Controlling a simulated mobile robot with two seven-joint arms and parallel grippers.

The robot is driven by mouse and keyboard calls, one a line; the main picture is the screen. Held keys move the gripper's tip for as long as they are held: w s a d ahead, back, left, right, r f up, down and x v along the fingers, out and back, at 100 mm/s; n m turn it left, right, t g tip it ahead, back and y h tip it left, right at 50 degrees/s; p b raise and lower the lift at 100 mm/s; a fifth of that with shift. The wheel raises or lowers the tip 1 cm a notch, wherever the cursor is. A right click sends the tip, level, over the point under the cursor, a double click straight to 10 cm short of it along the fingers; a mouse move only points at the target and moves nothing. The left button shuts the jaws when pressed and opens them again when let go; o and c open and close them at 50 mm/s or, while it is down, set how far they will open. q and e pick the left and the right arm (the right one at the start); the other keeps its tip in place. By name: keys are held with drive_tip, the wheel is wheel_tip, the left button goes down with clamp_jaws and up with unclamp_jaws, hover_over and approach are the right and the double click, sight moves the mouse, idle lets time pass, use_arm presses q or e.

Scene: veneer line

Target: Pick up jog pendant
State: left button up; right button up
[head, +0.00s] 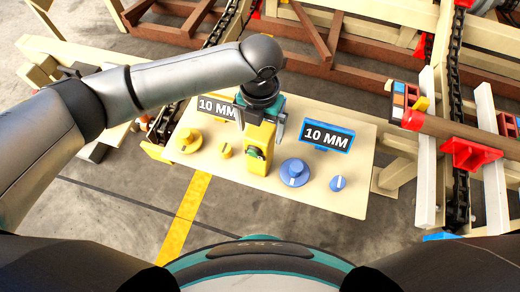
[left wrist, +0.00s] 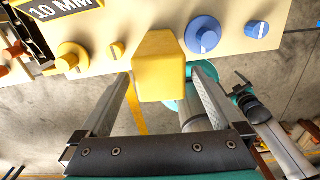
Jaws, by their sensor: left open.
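In the left wrist view the pendant's yellow top (left wrist: 158,66) lies between the spread fingertips (left wrist: 159,80). Contact with the fingers cannot be made out. What looks like my right gripper (left wrist: 242,82) shows small at the right of the left wrist view, its jaws unclear.
The panel (head: 340,190) carries a yellow dial (head: 187,140) and small yellow knob (head: 225,150) left, a blue dial (head: 294,173) and small blue knob (head: 338,184) right. "10 MM" signs (head: 327,136) stand behind. Chain conveyors flank it. The floor in front is clear.

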use_arm(q)
wheel_tip(320, 180, down, 3)
drive_tip(key=shift+f+b, duration=0.2)
drive_tip(key=shift+b, duration=0.2)
clamp_jaws()
idle(0.5)
drive_tip(key=shift+r, duration=0.1)
